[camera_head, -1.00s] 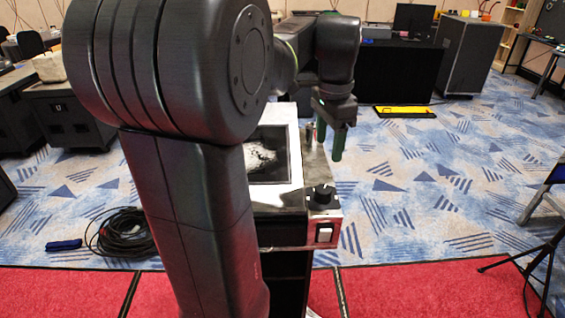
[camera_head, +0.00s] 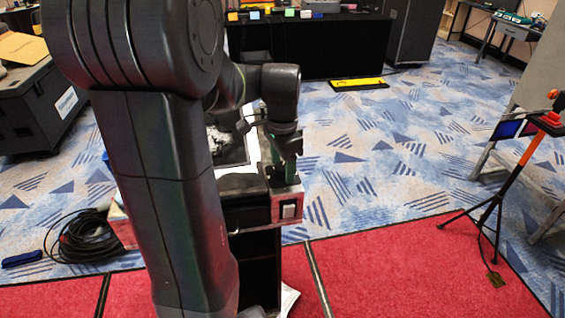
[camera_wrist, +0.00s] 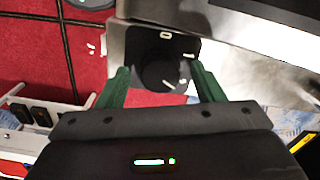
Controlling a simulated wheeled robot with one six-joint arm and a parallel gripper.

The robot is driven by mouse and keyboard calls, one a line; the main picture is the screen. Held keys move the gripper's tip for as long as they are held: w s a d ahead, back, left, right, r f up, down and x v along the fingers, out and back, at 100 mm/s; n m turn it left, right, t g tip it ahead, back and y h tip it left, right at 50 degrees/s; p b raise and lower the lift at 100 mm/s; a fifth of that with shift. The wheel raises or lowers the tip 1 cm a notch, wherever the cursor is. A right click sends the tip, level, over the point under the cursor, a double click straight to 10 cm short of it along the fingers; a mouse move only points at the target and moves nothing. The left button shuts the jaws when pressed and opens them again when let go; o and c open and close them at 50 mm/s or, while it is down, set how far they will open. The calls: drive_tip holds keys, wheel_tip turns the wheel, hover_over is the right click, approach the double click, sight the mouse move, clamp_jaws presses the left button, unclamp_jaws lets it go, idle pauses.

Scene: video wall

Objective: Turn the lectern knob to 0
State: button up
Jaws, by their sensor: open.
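The lectern knob (camera_wrist: 157,70) is round and black on a black dial plate (camera_wrist: 187,47) in the wrist view. White marks lie around it; one at the plate's top resembles a 0. A white streak shows on the knob's lower right, but its exact pointing is hard to read. My gripper (camera_wrist: 160,69) is open, with one green finger on each side of the knob; contact cannot be told. In the head view my gripper (camera_head: 290,166) is over the lectern's metal panel (camera_head: 282,201) and hides the knob.
A rocker switch (camera_head: 288,211) sits on the panel's front. The lectern's dark screen (camera_head: 230,148) is left of my gripper. A coiled black cable (camera_head: 85,237) lies at left. A tripod (camera_head: 497,200) stands at right. Carpet right of the lectern is clear.

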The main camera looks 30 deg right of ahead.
drive_tip(key=c, duration=1)
drive_tip(key=shift+o, duration=0.2)
